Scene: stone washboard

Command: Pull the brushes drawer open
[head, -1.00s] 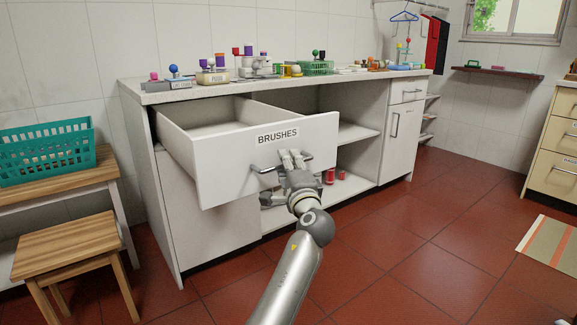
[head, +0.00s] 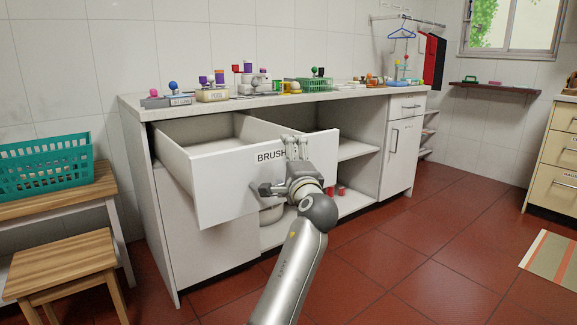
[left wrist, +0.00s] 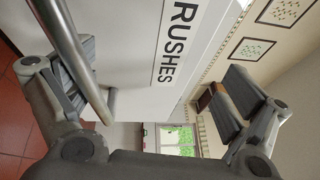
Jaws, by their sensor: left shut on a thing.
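The brushes drawer (head: 215,177) is a white drawer pulled far out of the counter, its label partly hidden by my gripper. It also shows in the left wrist view (left wrist: 125,50). My left gripper (head: 280,165) is at the drawer front, one finger raised over the label. In the left wrist view my left gripper (left wrist: 160,90) has its fingers wide apart. The drawer's metal handle (left wrist: 72,45) lies across the left finger in that picture, well clear of the other finger. Whether it touches the left finger is hard to tell. My right gripper is out of view.
The white counter (head: 345,103) carries several toys, pots and a green basket (head: 316,84). A wooden stool (head: 65,255) and a bench with a teal basket (head: 45,165) stand at the left.

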